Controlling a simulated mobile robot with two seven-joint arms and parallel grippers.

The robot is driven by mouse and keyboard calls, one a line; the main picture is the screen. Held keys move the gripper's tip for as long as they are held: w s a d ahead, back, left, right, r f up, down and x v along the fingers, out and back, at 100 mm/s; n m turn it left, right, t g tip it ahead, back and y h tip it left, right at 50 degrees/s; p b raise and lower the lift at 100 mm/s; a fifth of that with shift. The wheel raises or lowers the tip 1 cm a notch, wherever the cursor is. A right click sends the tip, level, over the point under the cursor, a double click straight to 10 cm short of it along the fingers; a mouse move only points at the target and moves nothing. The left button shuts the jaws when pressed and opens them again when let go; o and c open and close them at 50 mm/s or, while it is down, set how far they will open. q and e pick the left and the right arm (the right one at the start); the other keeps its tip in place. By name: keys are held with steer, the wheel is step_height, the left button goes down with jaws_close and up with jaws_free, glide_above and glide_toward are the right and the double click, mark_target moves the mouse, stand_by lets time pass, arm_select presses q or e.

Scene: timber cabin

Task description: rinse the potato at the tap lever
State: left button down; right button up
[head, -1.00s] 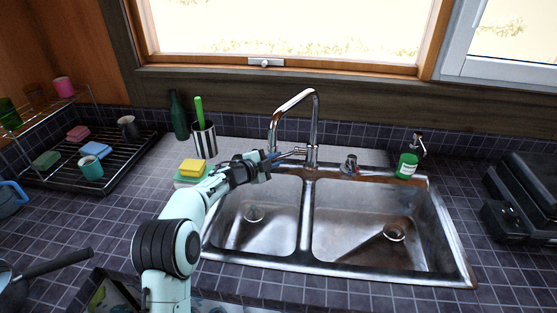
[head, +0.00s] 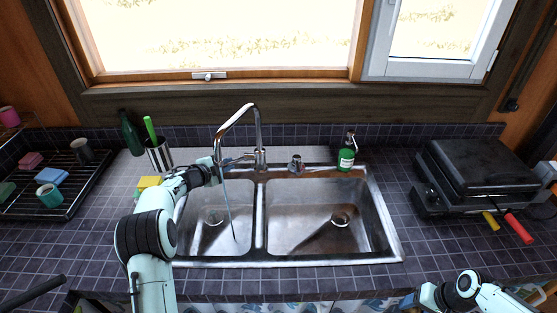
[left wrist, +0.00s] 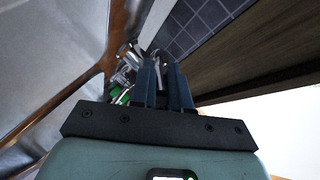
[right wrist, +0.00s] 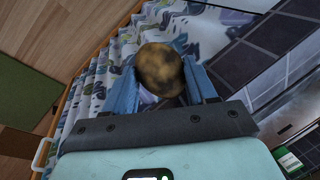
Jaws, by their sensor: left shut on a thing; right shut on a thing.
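The chrome tap (head: 258,135) stands behind the double sink, its spout over the left basin (head: 205,238). A thin bluish stream of water (head: 229,210) falls from the spout into that basin. My left gripper (head: 218,168) is shut on the tap lever (head: 240,158) beside the tap; its fingers (left wrist: 163,85) also show in the left wrist view, where the grip itself is hard to make out. My right gripper (right wrist: 162,85) is shut on the brown, speckled potato (right wrist: 160,68). In the head view the right gripper (head: 408,300) is low at the right, by the counter's front edge.
A green soap bottle (head: 346,155) stands behind the right basin (head: 310,225). A black grill (head: 480,170) sits at the right, with red and yellow handles in front. A yellow sponge (head: 149,183), striped utensil cup (head: 159,155) and dish rack (head: 75,195) are at the left.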

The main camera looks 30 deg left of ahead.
arm_select(q)
steer(key=c, duration=1.1)
jaws_free()
steer(key=shift+d+f, duration=0.15)
steer(key=shift+d, duration=0.05)
steer(key=shift+s+a+r, duration=0.2)
steer(key=shift+s+r, duration=0.15)
steer(key=shift+s, duration=0.1)
arm_select(e)
steer(key=shift+s+f, duration=0.1)
steer(key=shift+f, duration=0.15)
steer(key=shift+s+f+b, duration=0.25)
steer(key=shift+f+b, duration=0.2)
steer(key=shift+f, duration=0.1)
steer(key=shift+s+f+b, duration=0.25)
steer(key=shift+f+b, duration=0.2)
steer(key=shift+f, duration=0.1)
arm_select(q)
steer(key=d+v, duration=0.1)
steer(key=v, duration=1)
steer(key=shift+a, duration=0.4)
arm_select(e)
steer(key=shift+f, duration=0.1)
